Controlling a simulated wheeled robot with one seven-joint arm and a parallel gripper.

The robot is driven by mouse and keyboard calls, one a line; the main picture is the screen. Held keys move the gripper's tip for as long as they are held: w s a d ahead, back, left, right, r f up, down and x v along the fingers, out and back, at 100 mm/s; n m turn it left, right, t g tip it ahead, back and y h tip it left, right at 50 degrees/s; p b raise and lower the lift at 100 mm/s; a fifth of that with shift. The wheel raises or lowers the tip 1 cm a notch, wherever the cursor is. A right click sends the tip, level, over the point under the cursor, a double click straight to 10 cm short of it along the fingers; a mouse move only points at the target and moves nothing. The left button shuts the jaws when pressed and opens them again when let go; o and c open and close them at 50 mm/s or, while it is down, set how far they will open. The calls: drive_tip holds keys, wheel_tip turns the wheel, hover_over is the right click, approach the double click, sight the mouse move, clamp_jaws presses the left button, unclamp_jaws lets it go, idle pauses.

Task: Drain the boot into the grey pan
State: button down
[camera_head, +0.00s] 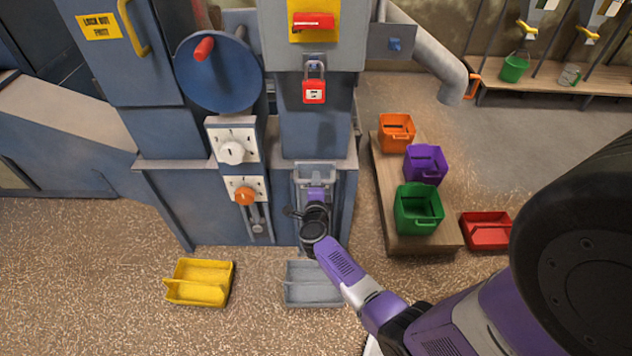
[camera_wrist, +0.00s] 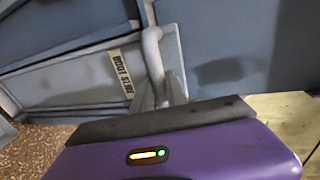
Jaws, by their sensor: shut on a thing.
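The boot is the blue-grey lower housing (camera_head: 280,225) of the elevator. The boot slide (camera_head: 316,172) is on its front, and its label and panel (camera_wrist: 95,75) show in the wrist view. My gripper (camera_head: 314,215) is at the slide, shut on the slide's grey handle (camera_wrist: 153,48), though the grip itself is mostly hidden by my own wrist. The grey pan (camera_head: 308,292) lies on the floor just below the slide, partly covered by my arm. What I see of it looks empty.
A yellow pan (camera_head: 200,282) sits on the floor to the left. Orange, purple and green buckets (camera_head: 418,209) stand on a wooden pallet to the right, with a red bin (camera_head: 487,231) beside it. A red padlock (camera_head: 314,90) hangs above.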

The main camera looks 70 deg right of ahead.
drive_tip(key=shift+a, duration=0.1)
idle(0.8)
wheel_tip(320, 180, up, 8)
drive_tip(key=p, duration=0.8)
drive_tip(key=shift+f, duration=0.2)
drive_tip(key=c, duration=1.4)
unclamp_jaws()
drive_tip(key=shift+o, duration=0.4)
drive_tip(key=p+v, duration=0.1)
drive_tip(key=v, duration=0.6)
drive_tip(key=shift+a+p, duration=0.3)
drive_tip(key=shift+a, duration=0.05)
drive_tip(key=shift+s, duration=0.15)
